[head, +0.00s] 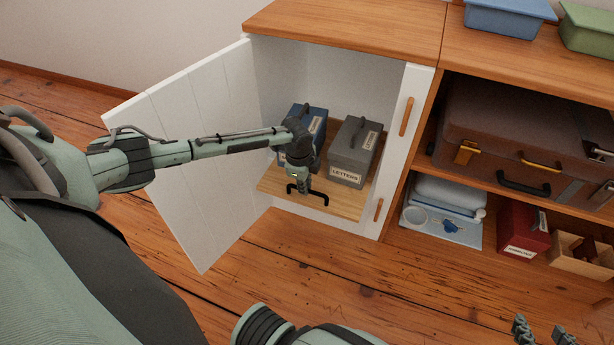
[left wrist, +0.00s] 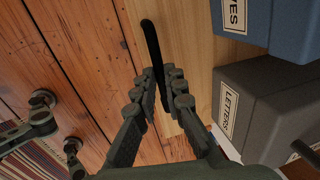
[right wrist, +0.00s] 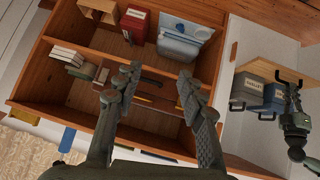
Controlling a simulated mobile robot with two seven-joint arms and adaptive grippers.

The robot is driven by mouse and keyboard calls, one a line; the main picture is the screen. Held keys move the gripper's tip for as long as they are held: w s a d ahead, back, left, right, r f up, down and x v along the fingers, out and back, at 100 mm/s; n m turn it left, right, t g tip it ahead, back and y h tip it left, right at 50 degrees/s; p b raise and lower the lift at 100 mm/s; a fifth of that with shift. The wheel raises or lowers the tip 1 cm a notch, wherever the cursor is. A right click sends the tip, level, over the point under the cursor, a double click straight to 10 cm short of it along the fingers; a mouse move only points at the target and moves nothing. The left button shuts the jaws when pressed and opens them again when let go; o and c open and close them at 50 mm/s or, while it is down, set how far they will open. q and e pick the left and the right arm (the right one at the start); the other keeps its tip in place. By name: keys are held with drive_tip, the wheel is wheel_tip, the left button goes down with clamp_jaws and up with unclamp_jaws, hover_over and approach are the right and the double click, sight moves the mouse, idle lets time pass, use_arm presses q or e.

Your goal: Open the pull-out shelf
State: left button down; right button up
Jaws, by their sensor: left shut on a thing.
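The pull-out shelf (head: 345,205) is a light wooden board low inside the white cabinet. It also shows in the left wrist view (left wrist: 187,40). A black bar handle (head: 322,196) is at its front edge; it shows in the left wrist view (left wrist: 151,42). My left gripper (head: 303,186) is shut on this handle, its fingers (left wrist: 164,82) on either side of the bar. A grey box labelled LETTERS (head: 355,155) and a blue box (head: 312,125) stand on the shelf. My right gripper (right wrist: 157,84) is open and empty, away from the shelf.
The white cabinet door (head: 190,140) stands wide open on the left, beside and below my left arm. A closed white panel with a wooden handle (head: 406,116) is right of the opening. The wooden floor (head: 310,260) ahead is clear.

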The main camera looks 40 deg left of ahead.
drive_tip(key=s+d+f+m+g+h+p, duration=0.1)
drive_tip(key=s+d+f+g, duration=0.15)
drive_tip(key=s+d, duration=0.2)
drive_tip(key=s+d+f+g+h+p, duration=0.1)
drive_tip(key=s+d+f+g+h, duration=0.1)
drive_tip(key=s+d+g, duration=0.3)
use_arm(q)
drive_tip(key=s+d+p, duration=0.2)
drive_tip(key=s+p, duration=0.3)
drive_tip(key=s, duration=0.4)
drive_tip(key=shift+d, duration=0.15)
use_arm(e)
wheel_tip(320, 180, down, 12)
drive_tip(key=w+a+y, duration=0.1)
drive_tip(key=shift+a+t, duration=0.25)
drive_tip(key=shift+t, duration=0.2)
drive_tip(key=shift+r, duration=0.1)
use_arm(q)
drive_tip(key=c, duration=1.6)
unclamp_jaws()
